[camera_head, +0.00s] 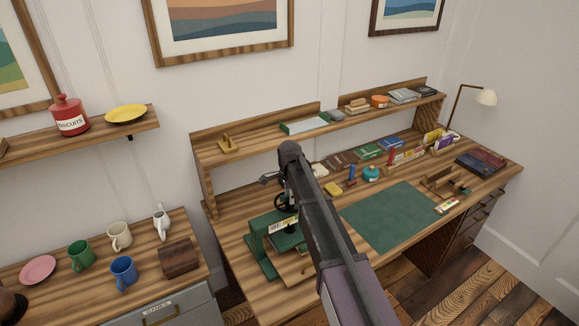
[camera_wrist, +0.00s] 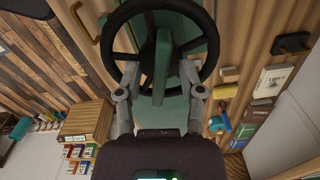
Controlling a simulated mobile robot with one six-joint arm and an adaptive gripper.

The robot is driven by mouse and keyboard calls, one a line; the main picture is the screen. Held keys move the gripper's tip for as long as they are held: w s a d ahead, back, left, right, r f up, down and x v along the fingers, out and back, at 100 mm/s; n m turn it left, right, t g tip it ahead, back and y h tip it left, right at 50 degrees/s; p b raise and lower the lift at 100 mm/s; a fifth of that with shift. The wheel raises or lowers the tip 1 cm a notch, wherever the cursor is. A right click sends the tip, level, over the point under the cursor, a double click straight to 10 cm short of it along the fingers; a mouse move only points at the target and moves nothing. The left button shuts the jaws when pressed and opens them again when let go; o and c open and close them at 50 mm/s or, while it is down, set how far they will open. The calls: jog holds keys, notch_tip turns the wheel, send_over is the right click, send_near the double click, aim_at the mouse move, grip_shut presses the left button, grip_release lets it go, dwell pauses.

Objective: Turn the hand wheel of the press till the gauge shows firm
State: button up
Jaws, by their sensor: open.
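The green press (camera_head: 263,243) stands on the desk, partly hidden behind my arm. Its black hand wheel (camera_head: 286,201) is on top, partly covered by my arm. A pale strip with a yellow part (camera_head: 283,225), perhaps the gauge, is on the press front; its reading is too small to tell. In the wrist view the wheel (camera_wrist: 108,38) fills the top middle, with the green press below it. My gripper (camera_wrist: 160,75) is open, its two fingers apart at the near side of the wheel rim. I cannot tell whether they touch it.
A green mat (camera_head: 392,216) lies clear to the right of the press. A shelf (camera_head: 205,155) runs behind it. A yellow block (camera_head: 333,189) and a turquoise pot (camera_head: 371,173) stand nearby. Mugs and a wooden box (camera_head: 179,258) are on the left cabinet.

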jog(key=n, duration=0.6)
jog(key=shift+r+n, duration=0.2)
jog(key=shift+n, duration=0.2)
notch_tip(320, 180, up, 14)
jog(key=p, duration=1.3)
jog(key=shift+f+p, duration=0.25)
jog(key=shift+p, duration=0.15)
jog(key=shift+d, duration=0.15)
dwell(0.5)
